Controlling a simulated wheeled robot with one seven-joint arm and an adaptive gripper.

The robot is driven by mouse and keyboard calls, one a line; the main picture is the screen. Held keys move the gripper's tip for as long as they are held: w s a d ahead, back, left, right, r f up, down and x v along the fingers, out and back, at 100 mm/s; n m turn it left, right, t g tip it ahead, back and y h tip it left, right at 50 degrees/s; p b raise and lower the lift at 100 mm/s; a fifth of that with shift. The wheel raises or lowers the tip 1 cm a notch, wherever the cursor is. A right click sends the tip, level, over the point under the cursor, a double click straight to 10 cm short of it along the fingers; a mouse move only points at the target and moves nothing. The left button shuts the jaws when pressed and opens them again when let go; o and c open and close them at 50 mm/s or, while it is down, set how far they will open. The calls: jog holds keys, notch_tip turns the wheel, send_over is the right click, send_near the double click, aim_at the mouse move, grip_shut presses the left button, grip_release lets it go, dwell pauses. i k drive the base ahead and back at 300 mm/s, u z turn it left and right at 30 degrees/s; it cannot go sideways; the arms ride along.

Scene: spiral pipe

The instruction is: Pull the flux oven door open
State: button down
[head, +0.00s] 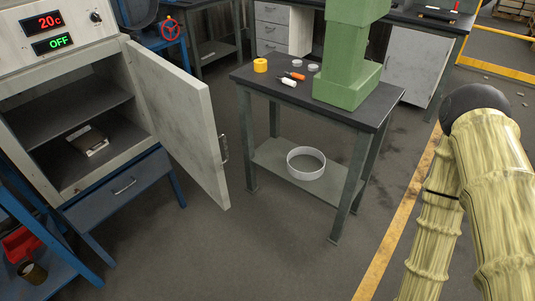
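The flux oven (70,95) stands at the left, with a display reading 20C and OFF on its top panel. Its grey door (180,115) stands wide open, swung out to the right on its hinge side. A metal handle (224,149) is on the door's outer face near its free edge. Inside are dark shelves, and a small flat package (88,142) lies on the lower one. My arm shows at the right, wrapped in a yellowish cover, well apart from the door. My gripper is not visible.
A dark-topped table (290,100) with a green machine stand (350,60), a yellow roll (260,65) and small tools stands right of the door. A blue cart (30,230) is at lower left. The middle floor is clear.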

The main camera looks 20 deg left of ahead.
aim_at(179, 105)
jog(key=z, duration=0.45)
jog(key=k, duration=1.1)
jog(key=u, duration=1.4)
jog(key=i, duration=0.5)
